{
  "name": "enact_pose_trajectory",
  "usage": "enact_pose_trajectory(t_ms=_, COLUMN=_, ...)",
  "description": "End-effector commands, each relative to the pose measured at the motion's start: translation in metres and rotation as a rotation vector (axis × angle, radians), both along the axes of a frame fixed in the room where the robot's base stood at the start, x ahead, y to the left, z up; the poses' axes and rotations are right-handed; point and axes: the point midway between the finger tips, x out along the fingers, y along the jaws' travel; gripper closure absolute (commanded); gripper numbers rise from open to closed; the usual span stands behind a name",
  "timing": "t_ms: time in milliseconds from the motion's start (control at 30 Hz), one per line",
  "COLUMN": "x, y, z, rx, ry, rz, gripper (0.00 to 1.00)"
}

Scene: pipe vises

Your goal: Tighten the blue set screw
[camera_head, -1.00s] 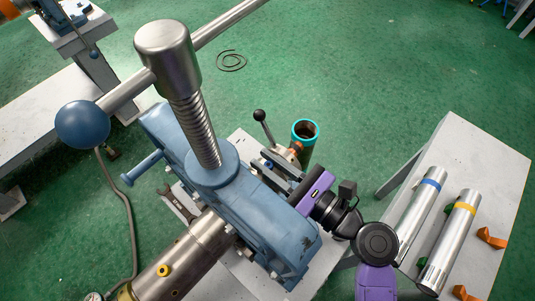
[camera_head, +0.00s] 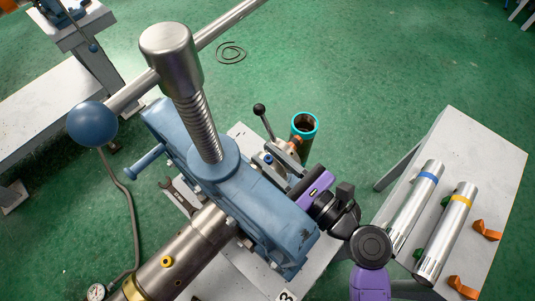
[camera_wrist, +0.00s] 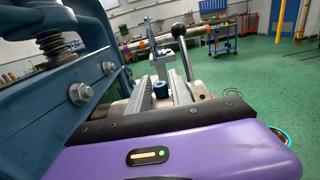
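The blue set screw (camera_wrist: 160,89) shows in the wrist view as a small blue cap, framed between the fingers. In the head view it is a small blue spot (camera_head: 268,158) beside the blue vise, just ahead of the fingertips. My gripper (camera_head: 276,167), with its purple body, lies along the right side of the vise. Its two grey fingers are apart, with a visible gap between them in the wrist view (camera_wrist: 160,93). The screw appears beyond or between the fingertips; I cannot tell whether they touch it.
The large blue vise (camera_head: 240,195) with its tall screw stands close on the left and clamps a metal pipe (camera_head: 190,250). A black-knobbed lever (camera_head: 262,120) and a teal-rimmed pipe (camera_head: 305,125) stand just beyond. A bench (camera_head: 480,150) with metal tubes is at right.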

Motion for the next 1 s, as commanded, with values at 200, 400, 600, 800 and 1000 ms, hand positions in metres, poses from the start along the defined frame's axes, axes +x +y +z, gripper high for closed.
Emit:
enact_pose_trajectory(t_ms=200, x=-0.023, y=-0.027, z=-0.003, rx=0.0, ry=0.001, rz=-0.004, gripper=0.74)
enact_pose_trajectory(t_ms=400, x=-0.041, y=-0.047, z=-0.002, rx=0.0, ry=0.001, rz=-0.002, gripper=0.74)
enact_pose_trajectory(t_ms=600, x=-0.048, y=-0.054, z=0.0, rx=0.0, ry=0.0, rz=0.0, gripper=0.74)
enact_pose_trajectory(t_ms=800, x=-0.047, y=-0.054, z=0.0, rx=0.0, ry=0.0, rz=0.0, gripper=0.74)
enact_pose_trajectory(t_ms=1000, x=-0.046, y=-0.059, z=-0.01, rx=-0.097, ry=-0.05, rz=-0.045, gripper=0.6)
